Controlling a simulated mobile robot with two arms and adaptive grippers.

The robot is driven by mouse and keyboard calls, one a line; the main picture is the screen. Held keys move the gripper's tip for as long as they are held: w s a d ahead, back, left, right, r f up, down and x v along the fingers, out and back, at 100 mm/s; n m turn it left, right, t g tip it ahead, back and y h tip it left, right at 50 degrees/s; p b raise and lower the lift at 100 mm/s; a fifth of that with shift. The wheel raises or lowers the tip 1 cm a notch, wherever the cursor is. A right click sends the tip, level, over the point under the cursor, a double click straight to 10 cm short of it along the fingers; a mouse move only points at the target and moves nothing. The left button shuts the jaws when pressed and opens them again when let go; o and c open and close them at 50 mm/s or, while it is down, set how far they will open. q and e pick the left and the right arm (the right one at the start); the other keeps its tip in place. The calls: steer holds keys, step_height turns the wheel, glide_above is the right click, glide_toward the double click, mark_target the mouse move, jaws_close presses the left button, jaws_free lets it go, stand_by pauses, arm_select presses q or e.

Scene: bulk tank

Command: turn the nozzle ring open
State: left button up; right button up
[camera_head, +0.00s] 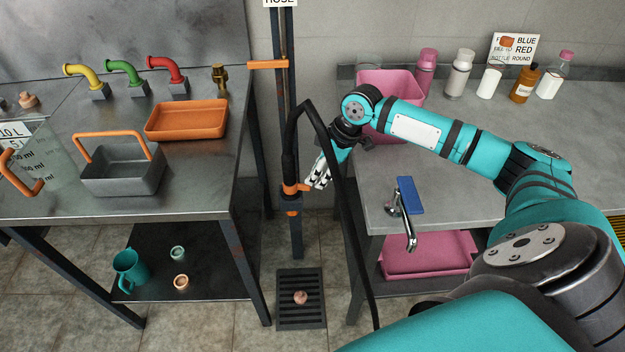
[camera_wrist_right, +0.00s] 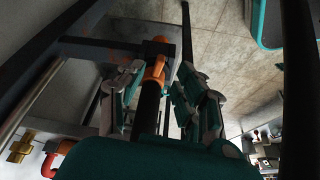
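The nozzle ring (camera_head: 296,189) is orange and sits around the lower end of the black hose nozzle, which hangs upright in a holder on the dark post. A small orange lug sticks out on its right. My right gripper (camera_head: 318,178) is just to the right of the ring. In the right wrist view the ring (camera_wrist_right: 155,72) lies ahead between the spread fingers of my right gripper (camera_wrist_right: 160,85), which look open with gaps on both sides. Whether a finger touches the lug cannot be told. My left gripper is in neither view.
The black hose (camera_head: 329,150) loops down close beside my right gripper. A floor drain (camera_head: 301,315) lies below the nozzle.

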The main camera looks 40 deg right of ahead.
steer(key=v, duration=0.7)
steer(key=shift+r, duration=0.3)
steer(key=shift+s+f, duration=0.1)
steer(key=shift+s, duration=0.05)
